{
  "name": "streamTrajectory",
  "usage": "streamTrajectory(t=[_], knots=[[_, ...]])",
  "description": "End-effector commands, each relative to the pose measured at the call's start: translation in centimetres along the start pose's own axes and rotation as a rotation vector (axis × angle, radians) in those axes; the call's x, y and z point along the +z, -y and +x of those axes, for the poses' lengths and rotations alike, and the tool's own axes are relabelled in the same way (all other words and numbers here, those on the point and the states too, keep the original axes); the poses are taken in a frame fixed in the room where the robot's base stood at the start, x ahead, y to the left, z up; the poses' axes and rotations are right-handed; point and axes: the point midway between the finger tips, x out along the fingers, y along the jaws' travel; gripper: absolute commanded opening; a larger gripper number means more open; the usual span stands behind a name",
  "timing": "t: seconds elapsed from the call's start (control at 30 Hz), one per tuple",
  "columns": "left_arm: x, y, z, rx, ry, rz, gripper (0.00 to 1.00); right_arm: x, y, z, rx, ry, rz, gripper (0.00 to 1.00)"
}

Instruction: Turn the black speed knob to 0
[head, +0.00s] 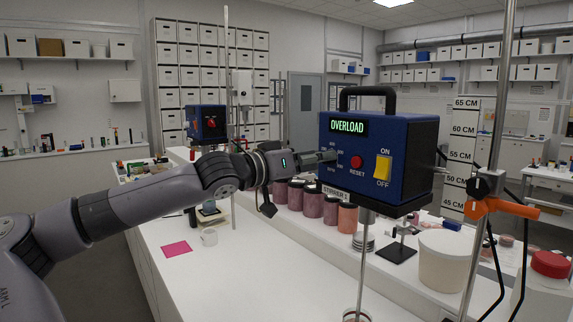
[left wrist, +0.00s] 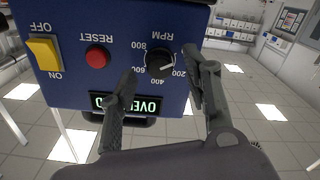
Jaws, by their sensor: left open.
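The black speed knob (left wrist: 159,63) is on the blue stirrer box (head: 415,140), beside an RPM scale numbered 200 to 800. The box shows upside down in the left wrist view. The knob's white mark points right, close to the 200 label; the 0 label is not visible. My left gripper (left wrist: 164,76) is open, its fingers on either side of the knob; I cannot tell whether they touch it. In the head view my left gripper (head: 322,160) reaches the box front from the left and hides the knob. My right gripper is not in view.
The red reset button (head: 357,162) and yellow on/off switch (head: 383,168) are beside the knob. The display (head: 348,127) reads OVERLOAD in green. Pink-red jars (head: 313,205) stand below on the white bench. An orange clamp (head: 500,206) is to the right.

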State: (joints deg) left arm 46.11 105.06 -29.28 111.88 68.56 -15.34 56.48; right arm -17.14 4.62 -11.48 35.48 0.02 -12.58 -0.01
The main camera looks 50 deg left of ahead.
Motion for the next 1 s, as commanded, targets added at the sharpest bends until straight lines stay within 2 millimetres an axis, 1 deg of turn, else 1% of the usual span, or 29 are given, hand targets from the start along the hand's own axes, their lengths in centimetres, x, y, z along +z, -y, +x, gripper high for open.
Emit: streamTrajectory(t=[0.03,0.3,0.6,0.8,1.0], knots=[[-0.1,0.1,-0.8,-0.006,0.0,0.006,0.45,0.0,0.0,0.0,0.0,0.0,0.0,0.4],[-0.1,0.2,-4.9,-0.006,-0.001,0.0,0.45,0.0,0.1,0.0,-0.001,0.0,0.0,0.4],[0.0,0.3,-8.3,-0.008,0.001,0.001,0.45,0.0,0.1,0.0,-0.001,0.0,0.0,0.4],[0.0,0.2,-9.8,-0.004,0.0,-0.001,0.45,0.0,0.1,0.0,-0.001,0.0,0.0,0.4],[0.0,0.1,-10.4,-0.003,0.0,-0.004,0.45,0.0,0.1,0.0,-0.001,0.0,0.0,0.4]])
